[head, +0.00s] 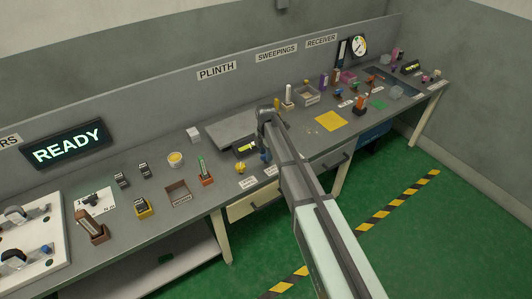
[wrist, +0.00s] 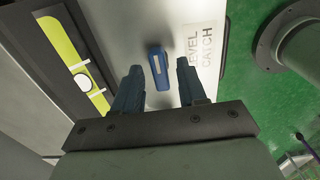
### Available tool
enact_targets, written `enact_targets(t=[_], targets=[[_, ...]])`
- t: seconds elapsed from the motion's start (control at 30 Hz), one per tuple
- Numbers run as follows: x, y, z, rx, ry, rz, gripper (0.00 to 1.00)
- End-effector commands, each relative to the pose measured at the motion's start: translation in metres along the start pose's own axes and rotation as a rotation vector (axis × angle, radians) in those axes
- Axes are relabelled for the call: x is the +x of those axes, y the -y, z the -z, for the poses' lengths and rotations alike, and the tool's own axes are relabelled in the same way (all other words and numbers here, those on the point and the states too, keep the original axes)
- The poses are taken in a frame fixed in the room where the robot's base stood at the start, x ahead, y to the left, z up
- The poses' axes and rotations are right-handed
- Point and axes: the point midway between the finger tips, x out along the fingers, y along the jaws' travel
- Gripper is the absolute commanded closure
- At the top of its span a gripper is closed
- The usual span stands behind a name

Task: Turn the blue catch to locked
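The blue catch (wrist: 159,70) is a short blue lever on a pale grey plate in the wrist view. Its long side runs roughly up and down the picture, tilted slightly. A label reading "LEVEL CATCH" (wrist: 201,46) lies just right of it. My gripper (wrist: 158,67) is open, with one dark blue-grey finger on each side of the catch and gaps on both sides. I cannot tell how far the fingertips stand above the plate. In the head view my arm largely hides the gripper, and a small blue patch beside the arm cannot be clearly told apart.
A yellow-green level vial (wrist: 76,68) in a dark frame lies left of the catch; it also shows in the head view (head: 246,147). A yellow knob (head: 240,167) and a red holder (head: 206,180) stand left of my arm. A yellow mat (head: 330,121) lies to the right.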

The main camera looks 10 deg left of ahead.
Motion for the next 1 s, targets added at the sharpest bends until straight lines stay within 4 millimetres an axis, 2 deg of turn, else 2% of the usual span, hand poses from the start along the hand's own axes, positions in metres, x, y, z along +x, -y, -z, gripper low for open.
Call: enact_targets(t=[0.07, 0.4, 0.77, 1.0], targets=[[-0.0001, 0.0000, 0.0000, 0.000, 0.000, 0.000, 0.67], [-0.0002, 0.0001, 0.0000, 0.000, 0.000, 0.000, 0.99], [-0.0002, 0.0002, 0.0001, 0.017, 0.000, 0.001, 1.00], [-0.0001, 0.0000, 0.0000, 0.123, 0.000, 0.002, 1.00]])
